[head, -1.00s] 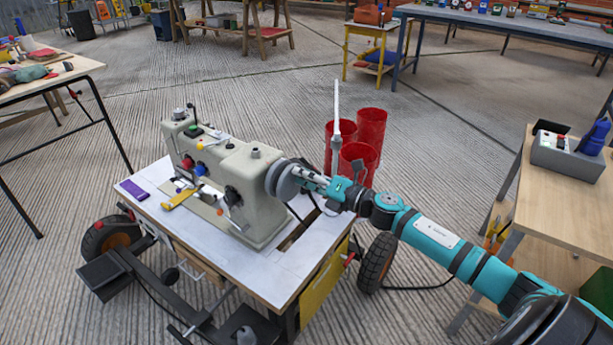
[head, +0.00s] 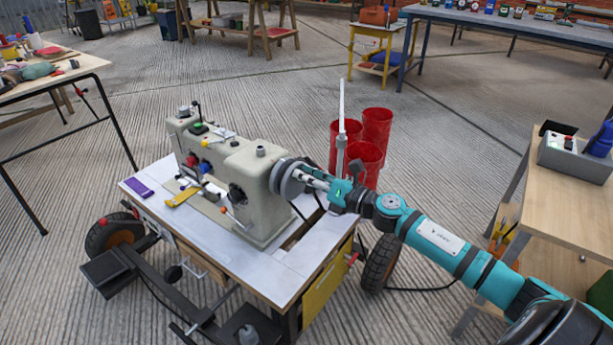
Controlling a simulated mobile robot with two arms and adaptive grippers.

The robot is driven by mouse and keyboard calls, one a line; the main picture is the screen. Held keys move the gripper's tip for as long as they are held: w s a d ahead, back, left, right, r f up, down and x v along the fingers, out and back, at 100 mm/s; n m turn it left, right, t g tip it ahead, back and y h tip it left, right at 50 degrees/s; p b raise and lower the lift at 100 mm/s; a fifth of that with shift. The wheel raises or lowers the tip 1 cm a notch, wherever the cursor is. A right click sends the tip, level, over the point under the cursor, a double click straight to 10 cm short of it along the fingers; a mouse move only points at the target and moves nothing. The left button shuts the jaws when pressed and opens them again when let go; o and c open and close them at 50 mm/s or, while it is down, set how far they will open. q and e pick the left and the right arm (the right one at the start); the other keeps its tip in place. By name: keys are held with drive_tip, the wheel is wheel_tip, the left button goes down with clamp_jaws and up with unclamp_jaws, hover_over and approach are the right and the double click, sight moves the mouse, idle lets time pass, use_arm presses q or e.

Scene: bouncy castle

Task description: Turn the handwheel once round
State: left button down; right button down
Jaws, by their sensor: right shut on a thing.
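The handwheel (head: 286,178) is a grey disc on the right end of a cream sewing machine (head: 250,190). The machine stands on a white-topped wheeled table (head: 165,212). My right gripper (head: 306,178), on the teal arm coming in from the lower right, is shut at the handwheel's outer face. It seems to hold the wheel's rim or a part on its face; the exact contact is too small to tell. My left gripper is not in the view.
Red bins (head: 376,126) stand on the floor behind the gripper. A purple item (head: 138,188) and a yellow item (head: 184,196) lie on the machine's table. A wooden bench (head: 565,205) with a grey box (head: 578,157) is at right. Open floor lies behind the machine.

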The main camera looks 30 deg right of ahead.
drive_tip(key=shift+f, duration=0.15)
drive_tip(key=c, duration=1.2)
unclamp_jaws()
drive_tip(key=shift+s, duration=0.15)
drive_tip(key=v, duration=1.1)
drive_tip(key=shift+s+d, duration=0.2)
drive_tip(key=shift+s, duration=0.15)
